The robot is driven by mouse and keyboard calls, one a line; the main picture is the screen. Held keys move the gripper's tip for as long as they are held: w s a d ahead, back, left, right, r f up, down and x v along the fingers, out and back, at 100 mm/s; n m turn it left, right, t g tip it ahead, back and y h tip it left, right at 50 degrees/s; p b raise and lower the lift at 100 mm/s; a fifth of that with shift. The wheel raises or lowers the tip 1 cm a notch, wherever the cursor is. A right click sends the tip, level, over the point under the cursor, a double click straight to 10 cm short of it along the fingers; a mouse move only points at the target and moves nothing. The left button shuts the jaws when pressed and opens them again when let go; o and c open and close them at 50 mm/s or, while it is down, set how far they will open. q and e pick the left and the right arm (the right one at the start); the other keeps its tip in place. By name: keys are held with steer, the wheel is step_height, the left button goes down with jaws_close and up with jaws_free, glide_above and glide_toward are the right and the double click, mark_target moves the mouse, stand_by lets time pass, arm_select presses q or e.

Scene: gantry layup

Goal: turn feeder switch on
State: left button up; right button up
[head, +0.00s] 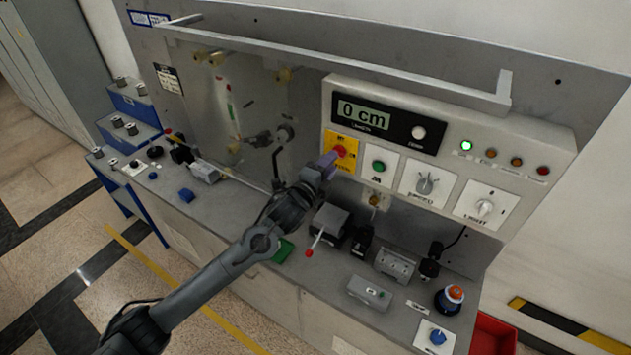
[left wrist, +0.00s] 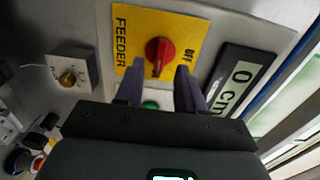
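The feeder switch is a red rotary knob (head: 340,151) on a yellow plate (head: 331,141) on the control panel's left part. In the left wrist view the red knob (left wrist: 159,54) sits on the yellow plate (left wrist: 185,24), with the words FEEDER and OFF visible. Which position the knob points to is hard to tell. My left gripper (head: 328,163) is at the switch in the head view. In the left wrist view its two purple fingers (left wrist: 160,88) are open, one on each side just short of the knob, with nothing between them. My right gripper is not in view.
A green button (head: 378,166), a speed knob (head: 425,186) and a light switch (head: 484,208) are on the panel beside the feeder switch. The display (head: 364,114) reads 0 cm. A long grey rail (head: 330,68) runs above. Small boxes and levers stand on the bench below.

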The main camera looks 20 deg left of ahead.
arm_select(q)
steer(key=s+a+b, duration=0.1)
steer(key=s, duration=0.7)
